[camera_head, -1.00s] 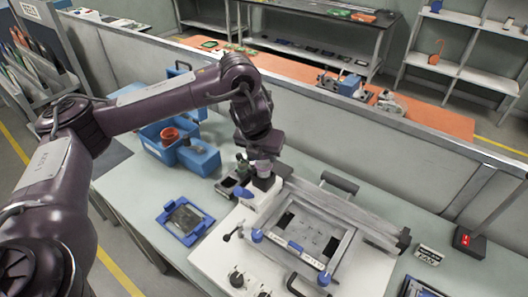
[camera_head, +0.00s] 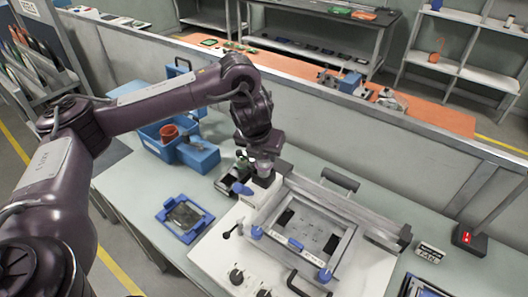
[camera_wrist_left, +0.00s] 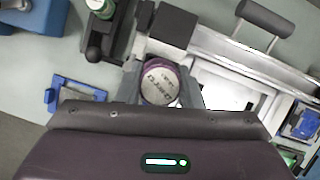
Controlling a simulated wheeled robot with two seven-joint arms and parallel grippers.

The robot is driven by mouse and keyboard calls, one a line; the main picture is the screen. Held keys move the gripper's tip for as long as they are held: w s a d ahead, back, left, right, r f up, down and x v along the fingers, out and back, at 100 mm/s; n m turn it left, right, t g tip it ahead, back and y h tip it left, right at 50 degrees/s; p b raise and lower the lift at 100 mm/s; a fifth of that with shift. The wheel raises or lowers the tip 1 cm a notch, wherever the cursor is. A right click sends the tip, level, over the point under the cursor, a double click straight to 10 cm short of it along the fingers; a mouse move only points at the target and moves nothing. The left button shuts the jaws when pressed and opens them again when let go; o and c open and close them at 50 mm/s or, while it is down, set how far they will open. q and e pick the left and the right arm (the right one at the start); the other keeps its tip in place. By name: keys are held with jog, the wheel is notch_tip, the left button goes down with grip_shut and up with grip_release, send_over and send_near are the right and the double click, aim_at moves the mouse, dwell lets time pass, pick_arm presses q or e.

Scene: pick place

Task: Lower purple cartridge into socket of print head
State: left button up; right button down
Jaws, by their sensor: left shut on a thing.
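My left gripper (camera_head: 263,168) is low over the back left corner of the printing machine (camera_head: 340,205). In the left wrist view, its two grey fingers (camera_wrist_left: 159,84) are shut on the purple cartridge (camera_wrist_left: 158,83), a round piece with a purple rim and a pale lettered top. A dark block (camera_wrist_left: 173,24) of the machine's head stands right beside the cartridge in that view. The socket is hidden under the cartridge and fingers, so I cannot tell how far the cartridge is in. My right gripper is not in view.
A metal frame bed (camera_head: 300,232) and knobs (camera_head: 237,277) lie in front of the gripper. A blue tray (camera_head: 185,215) sits on the table at left, blue bins (camera_head: 198,155) behind it. A red-lit box (camera_head: 467,238) stands at right.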

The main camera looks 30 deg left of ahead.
pick_arm(q)
jog(key=shift+f+b, duration=0.4)
jog(key=shift+f, duration=0.2)
jog(key=o, duration=1.2)
jog(key=c, duration=0.3)
jog(key=shift+c, duration=0.2)
notch_tip(320, 180, up, 7)
jog(key=p, duration=0.7)
